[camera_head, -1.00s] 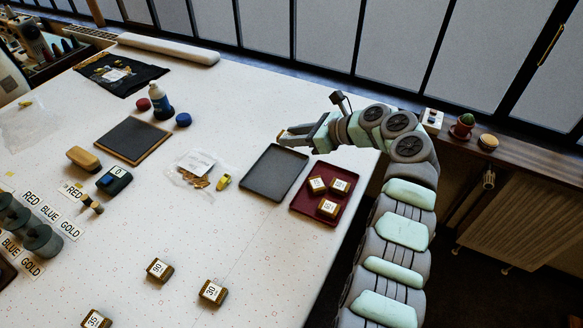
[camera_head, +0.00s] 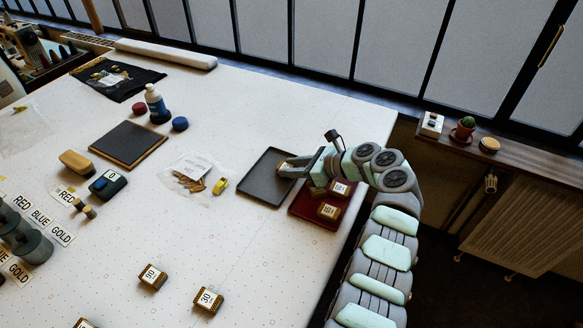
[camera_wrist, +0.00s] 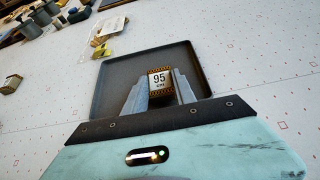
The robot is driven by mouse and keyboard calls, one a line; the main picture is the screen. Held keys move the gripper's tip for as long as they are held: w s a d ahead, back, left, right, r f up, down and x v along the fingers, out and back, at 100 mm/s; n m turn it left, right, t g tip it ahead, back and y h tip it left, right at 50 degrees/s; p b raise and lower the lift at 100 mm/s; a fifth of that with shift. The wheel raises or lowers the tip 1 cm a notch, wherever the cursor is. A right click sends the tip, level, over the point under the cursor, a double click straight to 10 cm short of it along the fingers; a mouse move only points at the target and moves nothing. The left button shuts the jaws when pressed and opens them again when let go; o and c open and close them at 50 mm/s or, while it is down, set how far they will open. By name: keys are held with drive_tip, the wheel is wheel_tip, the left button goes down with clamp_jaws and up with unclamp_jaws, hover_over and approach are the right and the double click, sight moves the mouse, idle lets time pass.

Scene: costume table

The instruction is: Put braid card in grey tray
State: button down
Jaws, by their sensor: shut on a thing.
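A braid card (camera_wrist: 159,80) with gold-and-black braid and a white label reading 95 sits between the fingers of my gripper (camera_head: 284,168). In the wrist view my gripper (camera_wrist: 158,88) is shut on this card. The grey tray (camera_head: 262,184) is a dark, shallow, rimmed tray right of the table's middle. My gripper is over its right part, with the card above the tray floor; the wrist view shows the tray (camera_wrist: 112,82) behind and around the card. I cannot tell whether the card touches the tray. In the head view the fingers mostly hide the card.
A dark red tray (camera_head: 302,211) with similar braid cards stands right beside the grey tray, partly under my arm. More cards (camera_head: 153,276) lie near the front. A clear bag (camera_head: 186,172) and yellow item (camera_head: 220,185) lie left of the grey tray.

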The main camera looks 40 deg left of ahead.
drive_tip(key=shift+f, duration=0.1)
drive_tip(key=c, duration=1)
unclamp_jaws()
drive_tip(key=shift+d+r, duration=0.2)
drive_tip(key=shift+r, duration=0.05)
drive_tip(key=p+v, duration=0.3)
drive_tip(key=v, duration=0.8)
drive_tip(key=shift+d, duration=0.3)
